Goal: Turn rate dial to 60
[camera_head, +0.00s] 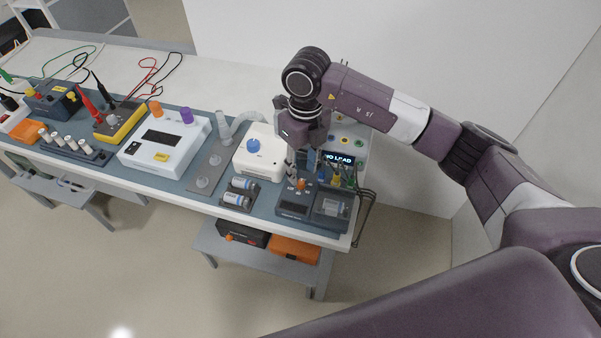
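My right gripper (298,174) comes in from the right and points down over a dark grey box (293,208) at the right end of the bench. An orange knob (302,184) on this box shows right at the fingertips; I cannot tell whether they touch it. The finger gap is too small to judge. A white unit (259,168) with a blue dial (253,146) stands just left of the gripper. No scale or number is readable on either knob, and I cannot tell which is the rate dial. My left gripper is out of view.
A lit display panel (339,159) stands behind the gripper, with cables beside it. Two cylinders in a tray (222,199) lie to the left. A white meter box (142,155) and a yellow multimeter (121,127) stand farther left. The rear bench top is mostly clear.

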